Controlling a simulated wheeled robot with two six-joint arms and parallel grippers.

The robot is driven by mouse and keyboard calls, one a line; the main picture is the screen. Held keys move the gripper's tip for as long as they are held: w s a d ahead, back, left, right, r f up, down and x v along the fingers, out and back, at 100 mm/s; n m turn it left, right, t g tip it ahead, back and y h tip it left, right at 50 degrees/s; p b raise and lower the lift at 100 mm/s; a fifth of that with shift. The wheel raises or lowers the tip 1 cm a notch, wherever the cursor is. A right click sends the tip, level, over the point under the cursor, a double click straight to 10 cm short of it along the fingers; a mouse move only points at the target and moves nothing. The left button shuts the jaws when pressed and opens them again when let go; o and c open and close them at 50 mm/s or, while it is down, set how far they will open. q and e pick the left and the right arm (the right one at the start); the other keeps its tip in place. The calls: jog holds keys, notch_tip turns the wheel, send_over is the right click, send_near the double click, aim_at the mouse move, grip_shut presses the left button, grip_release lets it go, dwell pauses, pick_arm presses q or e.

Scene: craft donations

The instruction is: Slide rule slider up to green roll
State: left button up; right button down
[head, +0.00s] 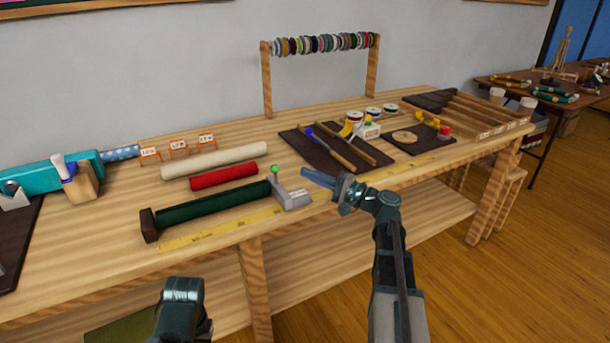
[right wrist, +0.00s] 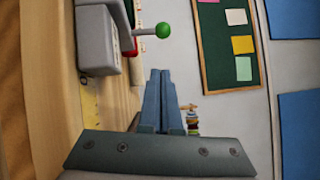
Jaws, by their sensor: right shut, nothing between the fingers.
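The green roll (head: 215,205) lies along the front of the bench, its left end at a dark end block (head: 149,225). The grey rule slider (head: 292,198) with a green ball knob (head: 275,169) stands at the roll's right end; I cannot tell whether they touch. In the right wrist view the slider (right wrist: 97,40) and its green knob (right wrist: 163,30) are at upper left. My right gripper (head: 306,172) is shut and empty, just right of the slider and apart from it. A dark part of my left arm shows at the bottom, without its fingers.
A yellow rule (head: 215,232) runs along the front edge. A red roll (head: 223,177) and a cream roll (head: 215,160) lie behind the green one. Dark mats with tools lie to the right. A ribbon rack (head: 320,45) stands at the back.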

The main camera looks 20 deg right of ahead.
jog(key=b+v, duration=0.1)
jog(key=v, duration=0.7)
jog(key=shift+s, duration=0.1)
